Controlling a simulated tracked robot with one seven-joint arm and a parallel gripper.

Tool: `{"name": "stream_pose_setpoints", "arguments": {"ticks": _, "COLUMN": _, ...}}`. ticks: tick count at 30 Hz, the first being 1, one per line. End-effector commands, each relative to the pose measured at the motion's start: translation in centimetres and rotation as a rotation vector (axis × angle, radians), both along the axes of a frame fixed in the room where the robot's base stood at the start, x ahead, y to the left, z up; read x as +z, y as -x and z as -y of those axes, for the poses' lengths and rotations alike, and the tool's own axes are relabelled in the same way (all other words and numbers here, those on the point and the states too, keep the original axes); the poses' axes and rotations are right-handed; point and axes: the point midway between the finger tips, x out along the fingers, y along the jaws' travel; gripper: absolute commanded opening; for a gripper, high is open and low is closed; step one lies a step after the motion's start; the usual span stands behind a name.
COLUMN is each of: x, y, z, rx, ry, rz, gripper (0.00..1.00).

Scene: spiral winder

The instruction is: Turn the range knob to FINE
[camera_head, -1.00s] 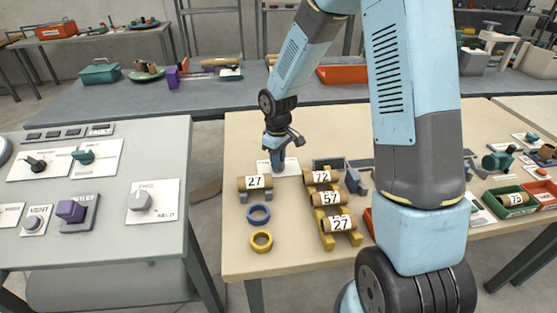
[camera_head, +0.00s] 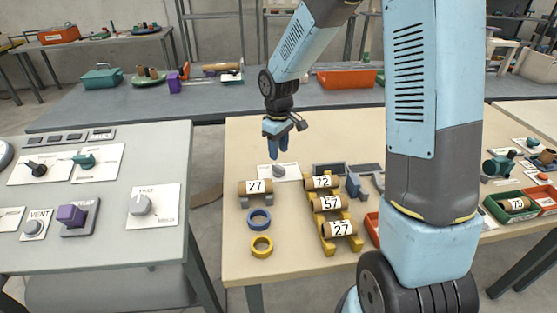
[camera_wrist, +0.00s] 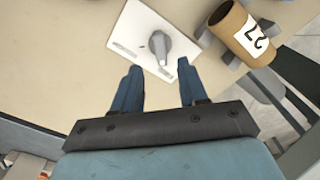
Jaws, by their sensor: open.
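A grey pointer knob (camera_head: 279,170) stands on a white plate on the beige table, behind the tube marked 27. The wrist view shows the same knob (camera_wrist: 160,45) on its plate (camera_wrist: 125,48), which has small marks too blurred to read. I cannot tell whether it is the range knob or at which setting it points. My gripper (camera_head: 279,157) hangs just above and behind the knob, fingers down. In the wrist view my gripper (camera_wrist: 158,80) is open and empty, with the knob ahead of the fingertips and apart from them.
A brown tube (camera_head: 254,187) marked 27 rests on a grey holder close to the knob. Several tubes lie on a yellow rack (camera_head: 328,247) to the right. Blue (camera_head: 259,219) and yellow (camera_head: 262,246) rings lie in front. The left grey panel (camera_head: 110,240) carries other knobs.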

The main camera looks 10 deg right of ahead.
Motion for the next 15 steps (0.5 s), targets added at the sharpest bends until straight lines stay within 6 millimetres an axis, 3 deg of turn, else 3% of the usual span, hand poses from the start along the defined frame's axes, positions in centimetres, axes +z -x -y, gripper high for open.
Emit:
{"name": "stream_pose_setpoints", "arguments": {"ticks": 7, "x": 4.7, "y": -0.1, "z": 0.0, "rx": 0.0, "ry": 0.0, "rz": 0.004, "gripper": 0.43}}
{"name": "stream_pose_setpoints", "arguments": {"ticks": 15, "x": 7.0, "y": 0.0, "z": 0.0, "rx": 0.0, "ry": 0.0, "rz": 0.0, "gripper": 0.43}}
